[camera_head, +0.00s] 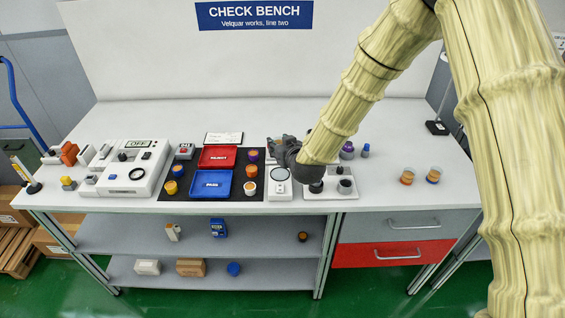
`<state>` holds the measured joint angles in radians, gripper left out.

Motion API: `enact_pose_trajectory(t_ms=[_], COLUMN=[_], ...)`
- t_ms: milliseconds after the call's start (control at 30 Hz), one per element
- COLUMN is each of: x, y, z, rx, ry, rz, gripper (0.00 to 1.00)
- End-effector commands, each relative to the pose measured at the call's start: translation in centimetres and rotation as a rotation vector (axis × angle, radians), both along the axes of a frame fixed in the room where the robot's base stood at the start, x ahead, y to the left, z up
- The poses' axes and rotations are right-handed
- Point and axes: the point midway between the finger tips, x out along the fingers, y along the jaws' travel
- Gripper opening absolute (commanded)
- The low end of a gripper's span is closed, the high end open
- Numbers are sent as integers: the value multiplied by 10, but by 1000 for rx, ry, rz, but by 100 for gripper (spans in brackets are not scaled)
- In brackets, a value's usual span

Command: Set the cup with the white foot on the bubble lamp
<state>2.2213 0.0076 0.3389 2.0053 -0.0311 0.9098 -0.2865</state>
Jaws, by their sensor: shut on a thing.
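My gripper (274,147) is at the back of the check bench, just behind a small white unit with a round pale disc (280,174), which may be the bubble lamp. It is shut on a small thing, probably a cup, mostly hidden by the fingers. On the black mat's right side stand several cups: an orange and purple cup (252,155), an orange cup (251,171), and an orange cup with a pale lower part (249,187). I cannot tell for sure which cup has the white foot.
A red tray (236,157) and a blue tray (198,184) lie on the black mat. A white device with an OFF display (154,157) is left. A white plate with dark parts (318,193) is right of the disc unit.

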Motion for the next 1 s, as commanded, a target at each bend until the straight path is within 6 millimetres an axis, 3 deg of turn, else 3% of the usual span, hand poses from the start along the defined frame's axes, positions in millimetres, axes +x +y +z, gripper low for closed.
enact_pose_trajectory(t_ms=[167,500,1000], x=[-5,-1,0], y=[-4,-11,-9], z=[-3,-48,-82], rx=[0,0,0], ry=[-3,1,2], rz=[-5,-14,-12], gripper=[15,15,15])
